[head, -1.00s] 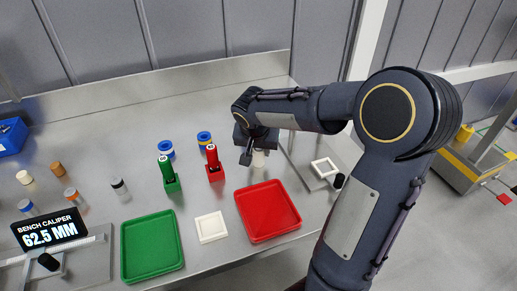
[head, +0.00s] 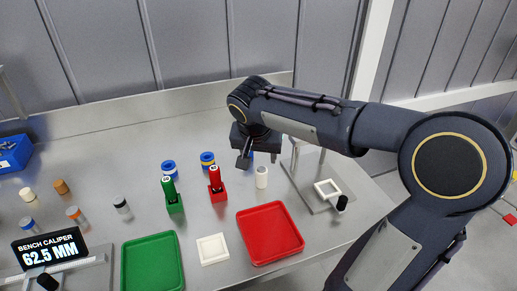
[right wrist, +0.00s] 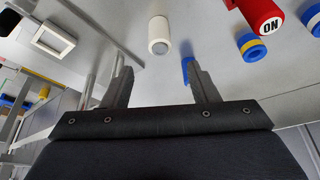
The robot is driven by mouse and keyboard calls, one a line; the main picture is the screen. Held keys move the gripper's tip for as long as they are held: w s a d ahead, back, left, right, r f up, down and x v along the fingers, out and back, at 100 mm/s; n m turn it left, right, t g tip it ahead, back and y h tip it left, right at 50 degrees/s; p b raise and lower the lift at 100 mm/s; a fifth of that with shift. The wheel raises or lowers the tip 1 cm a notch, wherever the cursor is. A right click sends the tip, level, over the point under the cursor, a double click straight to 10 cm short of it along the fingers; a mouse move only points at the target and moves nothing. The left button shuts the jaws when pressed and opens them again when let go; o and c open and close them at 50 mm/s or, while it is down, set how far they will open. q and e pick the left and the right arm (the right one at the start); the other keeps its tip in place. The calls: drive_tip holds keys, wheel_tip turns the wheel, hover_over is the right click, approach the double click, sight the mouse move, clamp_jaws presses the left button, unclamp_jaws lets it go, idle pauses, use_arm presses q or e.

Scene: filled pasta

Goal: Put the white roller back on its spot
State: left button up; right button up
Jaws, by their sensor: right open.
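The white roller (head: 262,178) stands upright on the steel bench, behind the red tray and right of the red stamp-like holder. In the right wrist view the white roller (right wrist: 159,35) is beyond the fingertips, apart from them. My right gripper (head: 246,160) is open and empty, just behind and left of the roller in the head view; its two fingers (right wrist: 160,85) are spread in the wrist view. I cannot tell which place is the roller's spot. My left gripper is out of view.
A red tray (head: 270,232) and a green tray (head: 152,265) lie at the front. Red (head: 217,185) and green (head: 171,195) holders and blue rings (head: 169,167) stand left of the roller. Several small rollers and a caliper display (head: 50,247) are at left.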

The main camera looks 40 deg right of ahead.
drive_tip(key=s+a+f+n+y, duration=0.2)
drive_tip(key=s+a, duration=0.2)
drive_tip(key=s, duration=0.2)
drive_tip(key=s+a+f+n+t+y, duration=0.1)
drive_tip(key=s+a+f+n+y, duration=0.1)
drive_tip(key=s+a, duration=0.3)
drive_tip(key=s+a+f+n+t+y, duration=0.1)
drive_tip(key=s+a+f+n+y, duration=0.1)
drive_tip(key=s, duration=0.5)
drive_tip(key=shift+s+a+n+y, duration=0.2)
drive_tip(key=shift+a+n+y, duration=0.4)
drive_tip(key=shift+a+n, duration=0.7)
drive_tip(key=shift+a+m, duration=0.2)
drive_tip(key=shift+m, duration=0.1)
drive_tip(key=shift+r, duration=0.1)
